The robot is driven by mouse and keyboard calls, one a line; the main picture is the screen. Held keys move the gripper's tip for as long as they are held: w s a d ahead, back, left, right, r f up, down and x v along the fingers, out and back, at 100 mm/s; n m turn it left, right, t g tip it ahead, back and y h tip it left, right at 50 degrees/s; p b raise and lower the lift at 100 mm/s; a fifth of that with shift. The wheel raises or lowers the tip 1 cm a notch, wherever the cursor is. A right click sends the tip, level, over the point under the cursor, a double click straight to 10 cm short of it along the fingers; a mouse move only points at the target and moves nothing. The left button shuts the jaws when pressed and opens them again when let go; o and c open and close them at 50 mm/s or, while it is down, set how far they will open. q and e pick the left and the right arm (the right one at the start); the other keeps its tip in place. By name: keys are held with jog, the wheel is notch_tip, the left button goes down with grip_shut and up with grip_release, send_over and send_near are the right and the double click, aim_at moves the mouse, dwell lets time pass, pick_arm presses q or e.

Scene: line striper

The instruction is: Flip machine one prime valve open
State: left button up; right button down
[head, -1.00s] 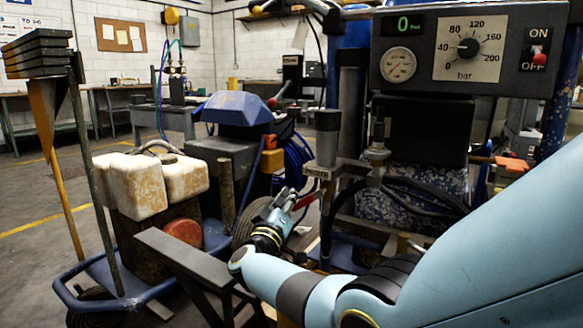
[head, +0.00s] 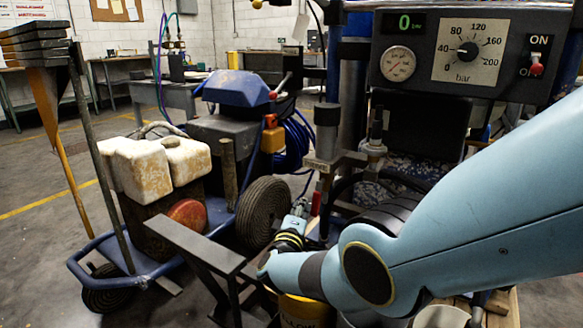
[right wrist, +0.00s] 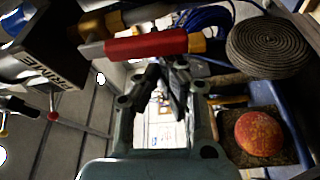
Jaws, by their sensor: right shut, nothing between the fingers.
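The red-handled valve lever (head: 316,203) hangs roughly upright below the pump block of the near machine in the head view. In the right wrist view the same red lever (right wrist: 145,45) runs across the top between brass-coloured fittings, beside a dark block lettered PRIME (right wrist: 42,68). My right gripper (head: 301,208) is just left of the lever in the head view. In the right wrist view its dark fingers (right wrist: 167,75) are together and empty, close to the lever; whether they touch it I cannot tell. My left gripper is not in view.
The near machine's control panel (head: 468,50) has a pressure gauge, a bar dial and a red switch set low. A blue-framed cart (head: 110,275) with white jugs (head: 140,165) and a wheel (head: 265,213) stands left.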

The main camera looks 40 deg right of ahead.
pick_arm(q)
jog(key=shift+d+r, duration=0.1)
pick_arm(e)
jog(key=shift+s+d+f, duration=0.1)
jog(key=shift+s+f, duration=0.05)
jog(key=shift+s, duration=0.15)
dwell(0.5)
